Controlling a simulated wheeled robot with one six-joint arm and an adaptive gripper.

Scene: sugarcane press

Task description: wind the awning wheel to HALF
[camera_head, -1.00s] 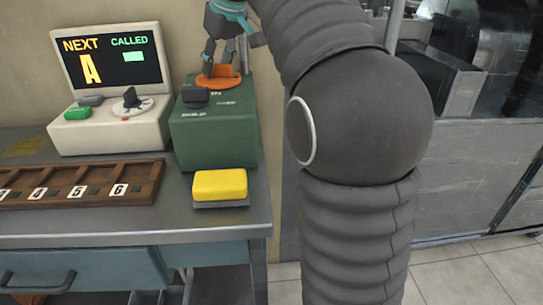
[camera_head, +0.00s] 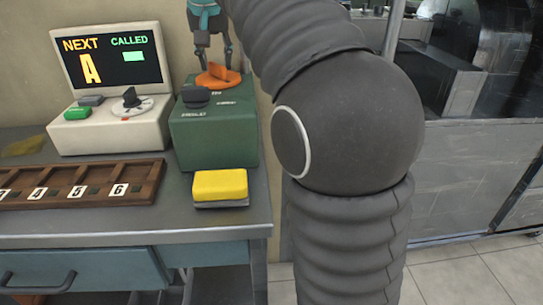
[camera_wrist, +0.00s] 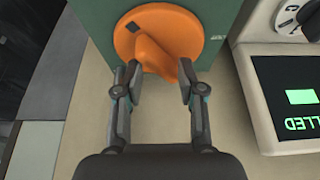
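An orange round wheel with a raised ridge (camera_head: 217,75) sits on top of the green box (camera_head: 212,138), behind its dark knob. It also shows at the top of the wrist view (camera_wrist: 157,42), with a small dark mark on its rim. I take it to be the awning wheel; no awning name or HALF mark is readable. My gripper (camera_head: 214,50) is above the wheel. In the wrist view my gripper (camera_wrist: 161,92) is open, one finger on each side of the ridge's near end. Gaps show between fingers and ridge; no grip is visible.
Left of the green box stands a white console (camera_head: 110,135) with a screen, buttons and a dial. A yellow block (camera_head: 220,185) lies in front of the green box. A brown numbered tray (camera_head: 85,184) lies on the metal table (camera_head: 150,226). The wall is close behind.

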